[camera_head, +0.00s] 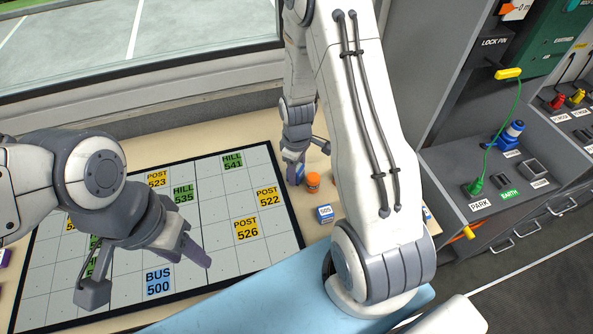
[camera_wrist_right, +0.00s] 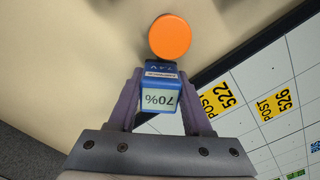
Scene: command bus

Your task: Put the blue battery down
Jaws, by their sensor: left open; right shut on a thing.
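In the head view my right gripper (camera_head: 293,174) is low over the beige table, just beyond the board's right edge. The battery is mostly hidden there, and I cannot tell whether it touches the table. My left gripper (camera_head: 190,248) is open and empty above the front part of the board.
An orange round object (camera_wrist_right: 170,37) stands close beyond the battery; it also shows in the head view (camera_head: 313,181). A small blue labelled block (camera_head: 325,213) lies nearer. The gridded board (camera_head: 215,210) carries yellow, green and blue cards. A grey console (camera_head: 500,170) stands right.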

